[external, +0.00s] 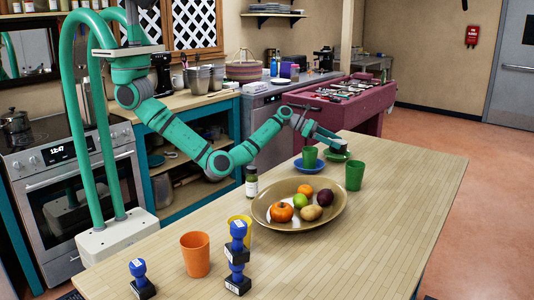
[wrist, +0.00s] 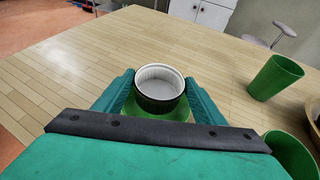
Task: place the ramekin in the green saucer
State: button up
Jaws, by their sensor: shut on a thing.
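The ramekin (wrist: 160,92), white inside and dark outside, sits upright between the fingers of my gripper (wrist: 159,82) in the wrist view. My gripper is shut on it. The green saucer (wrist: 186,114) shows just below and behind the ramekin, partly hidden by it and by the fingers. In the external view my gripper (external: 338,145) is at the far side of the table, over the green saucer (external: 334,157). I cannot tell whether the ramekin touches the saucer.
A green cup (external: 309,155) stands on a blue saucer (external: 309,167) to the left. Another green cup (external: 355,176) stands nearer. A large bowl (external: 271,222) of fruit, a jar (external: 251,182), an orange cup (external: 195,254) and blue-handled stamps (external: 237,255) stand nearer still. The table's right side is clear.

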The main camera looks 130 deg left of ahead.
jog(key=shift+f, duration=1.45)
jog(key=shift+f, duration=0.15)
jog(key=o, duration=1.1)
jog(key=shift+o, duration=0.2)
jog(key=shift+s+r, duration=0.1)
jog(key=shift+r, duration=0.1)
jog(key=v, duration=1.2)
